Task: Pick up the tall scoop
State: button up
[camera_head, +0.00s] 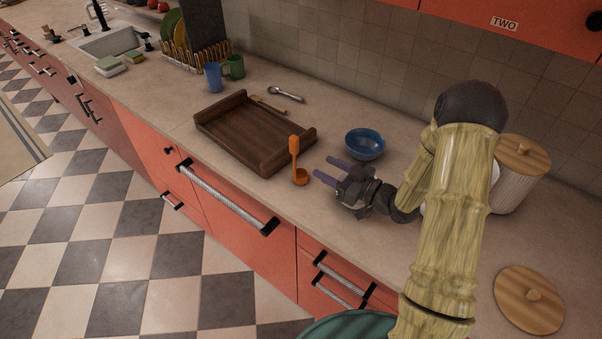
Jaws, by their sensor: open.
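An orange scoop (295,153) with a tall handle stands upright on the counter, its small round bowl (300,178) at the bottom. It is just in front of the wooden tray's right end. My gripper (324,167) is to the right of the scoop, with its two purple fingers spread and pointing left toward it. The fingers are open with nothing between them. The fingertips look close to the scoop, but I cannot tell whether they touch it.
A wooden tray (250,152) lies left of the scoop, and a blue bowl (365,144) is behind my gripper. A metal spoon (287,94), mugs (213,77) and a dish rack are farther back. A canister (513,185) and a wooden lid (529,301) are at right. The counter's front edge is near the scoop.

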aim_at(298, 152)
jog(key=p+x, duration=0.2)
jog(key=x, duration=0.5)
jog(key=shift+a+r+p, duration=0.15)
jog(key=shift+p, duration=0.15)
jog(key=shift+w+a, duration=0.3)
jog(key=shift+w, duration=0.05)
jog(key=p+x, duration=0.3)
jog(key=x, duration=0.1)
jog(key=shift+w+a+r, duration=0.1)
jog(key=shift+a, duration=0.15)
jog(key=shift+w+a, duration=0.2)
jog(key=shift+a, duration=0.05)
grip_shut()
